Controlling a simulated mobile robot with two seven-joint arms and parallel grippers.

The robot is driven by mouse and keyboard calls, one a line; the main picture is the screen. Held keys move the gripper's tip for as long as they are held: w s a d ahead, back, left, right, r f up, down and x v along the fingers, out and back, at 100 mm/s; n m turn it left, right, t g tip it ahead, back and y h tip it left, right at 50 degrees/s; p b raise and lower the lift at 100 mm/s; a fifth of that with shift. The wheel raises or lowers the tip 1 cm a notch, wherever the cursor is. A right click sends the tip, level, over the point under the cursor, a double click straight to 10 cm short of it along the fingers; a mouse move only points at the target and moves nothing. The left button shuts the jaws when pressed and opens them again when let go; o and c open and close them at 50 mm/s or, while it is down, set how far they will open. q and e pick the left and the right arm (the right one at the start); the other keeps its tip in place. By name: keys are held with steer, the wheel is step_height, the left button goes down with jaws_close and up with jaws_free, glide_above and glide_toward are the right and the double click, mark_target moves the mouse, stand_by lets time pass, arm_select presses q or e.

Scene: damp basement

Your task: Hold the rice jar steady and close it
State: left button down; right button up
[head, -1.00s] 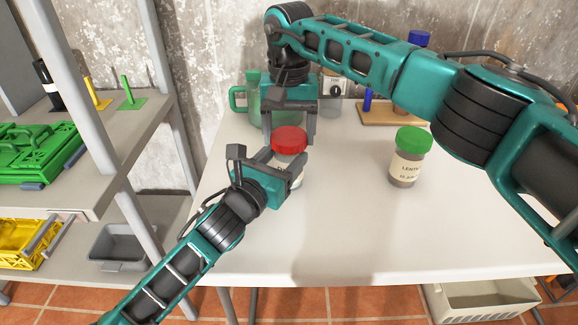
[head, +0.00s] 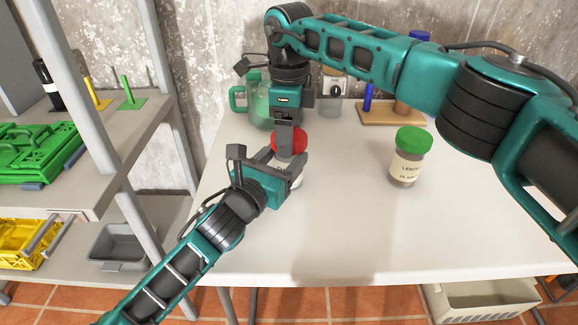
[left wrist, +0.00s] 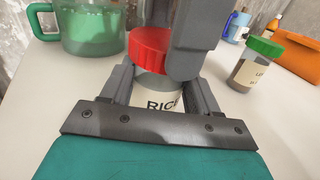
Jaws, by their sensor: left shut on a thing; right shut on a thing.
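The rice jar (left wrist: 158,88), a clear jar with a pale label, stands upright on the white table (head: 340,235). My left gripper (head: 284,163) is shut around its body from the front. The red lid (head: 301,141) is on top of the jar, and it also shows in the left wrist view (left wrist: 148,45). My right gripper (head: 289,140) points down from above and is shut on the lid. One of its fingers hides part of the lid in both views. Whether the lid is fully seated cannot be told.
A green-lidded lentil jar (head: 408,160) stands to the right. A green pitcher (head: 258,108) is just behind the rice jar.

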steer(key=m, duration=0.5)
steer(key=shift+m, duration=0.4)
steer(key=m, duration=1)
steer(key=shift+m, duration=0.3)
steer(key=m, duration=0.6)
steer(key=shift+m, duration=0.4)
steer(key=o, duration=1.2)
step_height(320, 180, up, 12)
steer(key=shift+f, duration=0.1)
arm_select(q)
steer(key=shift+c, duration=0.9)
jaws_free()
